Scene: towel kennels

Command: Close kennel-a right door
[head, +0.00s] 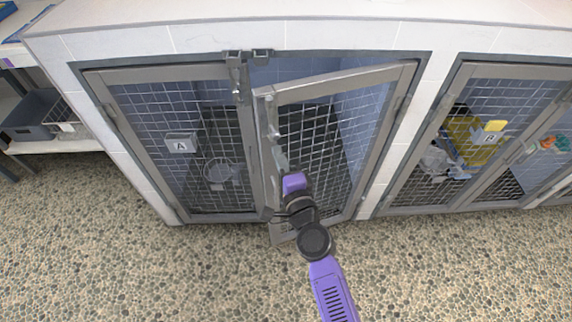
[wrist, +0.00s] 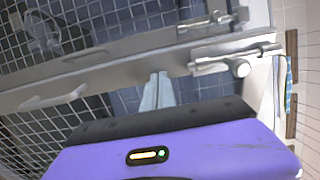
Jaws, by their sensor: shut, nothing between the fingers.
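Kennel A's right door (head: 335,85) is a grey metal frame with wire mesh, hinged on its right side. It stands partly open, its free left edge swung out toward me. Kennel A's left door (head: 175,75) carries the "A" label (head: 181,143) and sits in line with the front. My gripper (head: 281,160) is shut and empty at the free edge of the right door, with its purple body just below. In the wrist view the fingers (wrist: 157,92) point at the metal door edge (wrist: 120,67). I cannot tell whether they touch it. Door latch hardware (wrist: 222,62) shows beside them.
Kennel B (head: 490,139) to the right has its mesh doors across the front, with yellow and grey cloth visible. A shelf with a grey bin (head: 30,112) stands at the left. The pebbled floor (head: 150,270) in front is clear.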

